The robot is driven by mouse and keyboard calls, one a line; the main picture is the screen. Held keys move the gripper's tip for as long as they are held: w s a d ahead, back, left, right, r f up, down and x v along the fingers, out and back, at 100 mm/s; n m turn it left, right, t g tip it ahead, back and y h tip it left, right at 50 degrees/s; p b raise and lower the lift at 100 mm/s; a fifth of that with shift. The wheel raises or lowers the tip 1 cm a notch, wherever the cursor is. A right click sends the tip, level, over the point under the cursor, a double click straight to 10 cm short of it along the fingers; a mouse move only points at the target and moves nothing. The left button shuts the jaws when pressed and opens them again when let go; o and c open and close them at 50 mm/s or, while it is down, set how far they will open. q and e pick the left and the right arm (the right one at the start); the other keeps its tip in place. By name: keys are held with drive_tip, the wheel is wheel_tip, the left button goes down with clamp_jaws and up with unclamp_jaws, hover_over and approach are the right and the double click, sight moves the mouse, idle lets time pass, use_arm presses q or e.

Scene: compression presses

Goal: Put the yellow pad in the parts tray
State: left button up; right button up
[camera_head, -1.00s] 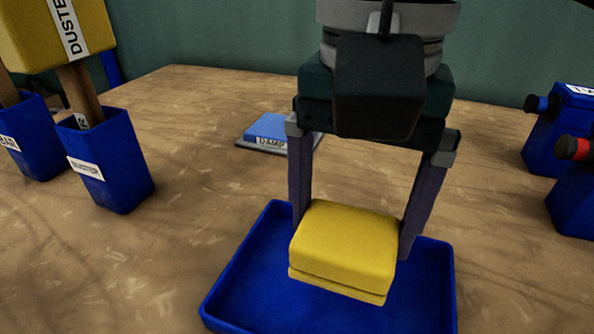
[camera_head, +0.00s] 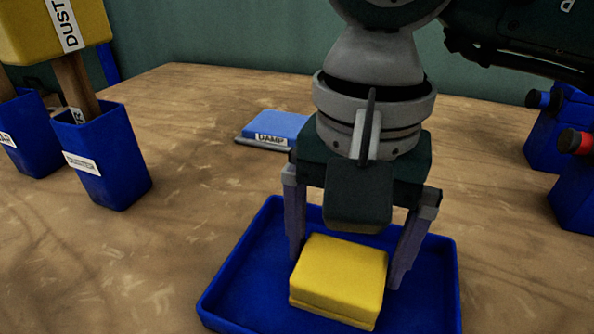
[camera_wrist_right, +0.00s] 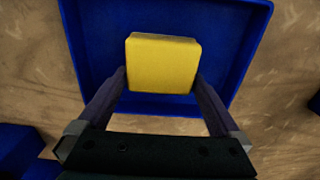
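The yellow pad (camera_head: 338,275) is a block with rounded edges, lying level inside the walls of the blue parts tray (camera_head: 240,268). I cannot tell whether it touches the tray floor. My right gripper (camera_head: 345,275) reaches down from above with one finger along each side of the pad. In the right wrist view the pad (camera_wrist_right: 162,62) fills the space between the fingertips, and the tray (camera_wrist_right: 85,45) surrounds it. The fingers look closed against the pad. My left gripper is out of view.
A blue pad labelled DAMP (camera_head: 277,126) lies on a dark base behind the tray. Blue holders (camera_head: 105,165) with a yellow duster stand at the left. Blue boxes with blue and red knobs (camera_head: 575,185) stand at the right. The wooden table is bare around the tray.

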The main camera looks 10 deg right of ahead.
sight(345, 250)
wheel_tip(345, 250, up, 12)
drive_tip(key=p, duration=0.1)
drive_tip(key=shift+r, duration=0.15)
idle(0.3)
drive_tip(key=shift+a, duration=0.1)
